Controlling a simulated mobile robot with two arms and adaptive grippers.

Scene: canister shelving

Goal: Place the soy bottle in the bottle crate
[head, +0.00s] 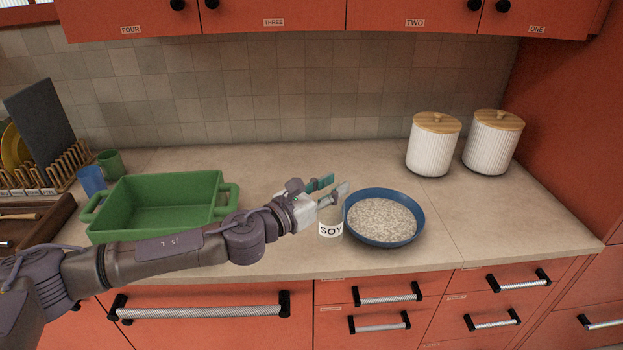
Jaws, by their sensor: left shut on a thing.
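I see nothing that is clearly a bottle crate. My right gripper is not in view.
A blue bowl (421,222) of grainy food stands right of the bottle. A green two-handled dish (150,192) is behind my left arm. Two white canisters (432,150) (492,147) stand at the back right. A dish rack (60,172), blue cup (91,181) and green mug (110,164) are left. The back middle counter is clear.

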